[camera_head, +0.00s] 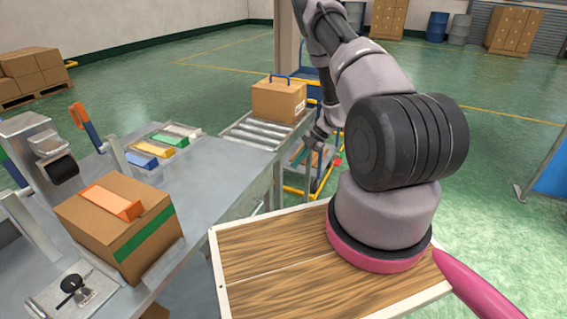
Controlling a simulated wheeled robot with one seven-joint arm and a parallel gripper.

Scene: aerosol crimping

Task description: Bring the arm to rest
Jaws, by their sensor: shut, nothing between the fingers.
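My arm rises from its pink-ringed mount at the right and bends away toward the back. My gripper (297,159) hangs low past the table's right end, in front of the roller conveyor's near right side. Its fingers look shut, with nothing seen between them. It is small in the picture and partly set against the cart behind it. My upper arm covers part of the view right of it.
A grey worktable (215,178) at left bears a cardboard box with green tape (150,236), an orange carton (112,202) and several coloured bins. A cardboard box (278,101) sits on the roller conveyor (258,131). Green floor (500,140) is open at right.

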